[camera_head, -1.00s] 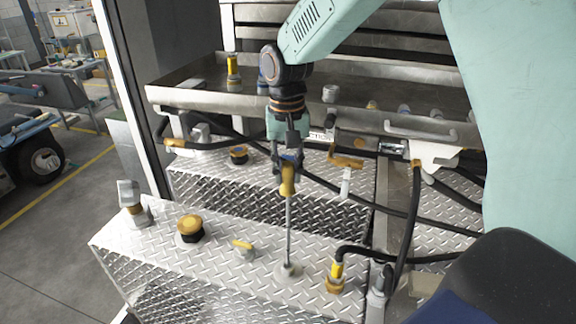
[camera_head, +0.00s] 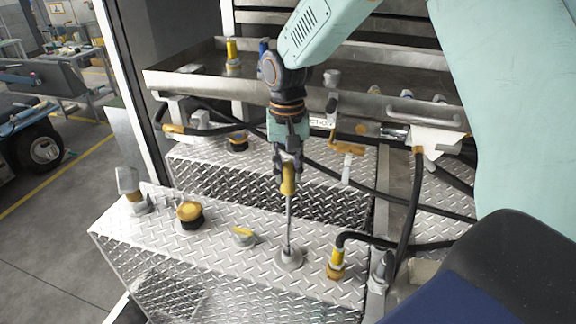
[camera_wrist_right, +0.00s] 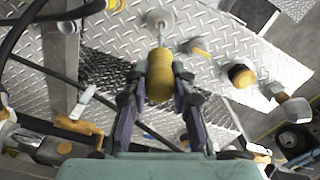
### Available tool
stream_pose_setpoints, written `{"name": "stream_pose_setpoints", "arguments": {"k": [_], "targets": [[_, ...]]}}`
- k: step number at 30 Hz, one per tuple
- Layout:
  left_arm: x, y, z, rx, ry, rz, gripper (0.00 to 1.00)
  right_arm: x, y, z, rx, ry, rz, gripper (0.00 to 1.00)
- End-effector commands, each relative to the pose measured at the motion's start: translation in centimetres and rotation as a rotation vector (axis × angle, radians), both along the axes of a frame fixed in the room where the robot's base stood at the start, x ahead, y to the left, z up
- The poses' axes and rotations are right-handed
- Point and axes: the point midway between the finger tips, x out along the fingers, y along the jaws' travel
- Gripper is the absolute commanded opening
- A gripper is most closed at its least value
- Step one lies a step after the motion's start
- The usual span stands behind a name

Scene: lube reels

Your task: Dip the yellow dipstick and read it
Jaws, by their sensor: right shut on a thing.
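The yellow dipstick (camera_head: 288,180) is upright, its yellow handle on top and its thin metal rod running down to a round port (camera_head: 288,258) on the front diamond-plate tank. The rod's lower end meets the port, so its tip is hidden. My right gripper (camera_head: 288,160) is shut on the handle from above. In the right wrist view the yellow handle (camera_wrist_right: 160,76) sits between the two fingers of my right gripper (camera_wrist_right: 160,85), with the rod leading to the port (camera_wrist_right: 158,19). My left gripper is not in view.
A yellow-black cap (camera_head: 190,214), a small yellow-handled fitting (camera_head: 243,236) and a yellow hose fitting (camera_head: 336,264) stand around the port on the tank (camera_head: 220,262). Black hoses (camera_head: 410,215) cross at right. A metal tray (camera_head: 200,83) runs behind my right arm.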

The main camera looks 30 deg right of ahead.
Motion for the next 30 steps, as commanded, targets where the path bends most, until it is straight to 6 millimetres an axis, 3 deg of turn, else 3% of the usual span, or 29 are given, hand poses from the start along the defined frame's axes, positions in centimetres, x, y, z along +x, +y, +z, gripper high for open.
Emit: {"name": "stream_pose_setpoints", "arguments": {"k": [30], "targets": [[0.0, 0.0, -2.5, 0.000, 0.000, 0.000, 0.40, -0.1, 0.0, -6.3, 0.000, 0.000, 0.000, 0.00]]}}
